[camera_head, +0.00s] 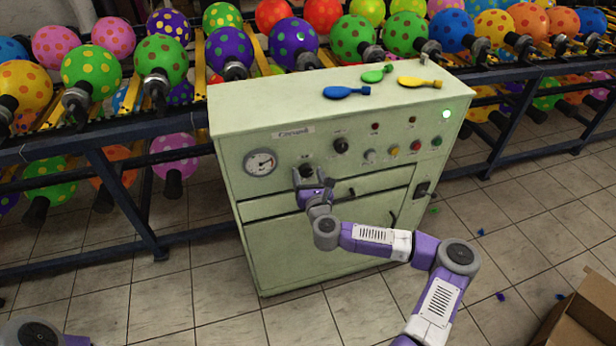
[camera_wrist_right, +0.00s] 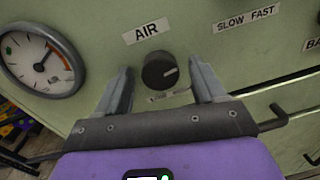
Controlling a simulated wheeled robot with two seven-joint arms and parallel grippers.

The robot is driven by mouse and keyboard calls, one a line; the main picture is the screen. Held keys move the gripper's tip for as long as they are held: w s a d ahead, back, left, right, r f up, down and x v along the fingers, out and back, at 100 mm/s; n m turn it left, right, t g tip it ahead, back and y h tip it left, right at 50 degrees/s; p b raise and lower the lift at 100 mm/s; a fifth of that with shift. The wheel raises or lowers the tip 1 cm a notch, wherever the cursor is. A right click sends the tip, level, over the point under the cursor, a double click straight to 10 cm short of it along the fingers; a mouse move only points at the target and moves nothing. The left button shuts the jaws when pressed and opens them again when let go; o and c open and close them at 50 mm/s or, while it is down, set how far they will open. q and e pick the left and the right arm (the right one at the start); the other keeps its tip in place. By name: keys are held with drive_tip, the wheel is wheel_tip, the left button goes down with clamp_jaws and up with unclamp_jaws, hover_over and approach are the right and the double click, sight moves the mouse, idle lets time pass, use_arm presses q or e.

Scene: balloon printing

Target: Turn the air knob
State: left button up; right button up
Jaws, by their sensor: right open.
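The air knob (camera_wrist_right: 160,72) is a round black knob with a light pointer mark, below the "AIR" label (camera_wrist_right: 146,31) in the right wrist view. In the head view the air knob (camera_head: 306,171) sits on the front panel of the pale green machine (camera_head: 240,130). My right gripper (camera_wrist_right: 162,86) is open, with one finger on each side of the knob and a gap on both sides. It also shows in the head view (camera_head: 307,177), in front of the panel. Of my left arm, only a part shows at the bottom left corner of the head view; its gripper is out of sight.
A pressure gauge (camera_head: 260,163) is left of the knob. Another black knob (camera_head: 341,145) and several small buttons are to the right. Drawer handles stick out below. Flat balloons (camera_head: 346,91) lie on top. A cardboard box (camera_head: 580,318) stands at the lower right.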

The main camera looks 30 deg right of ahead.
drive_tip(key=c, duration=1.1)
drive_tip(key=shift+o, duration=0.2)
drive_tip(key=shift+n, duration=0.3)
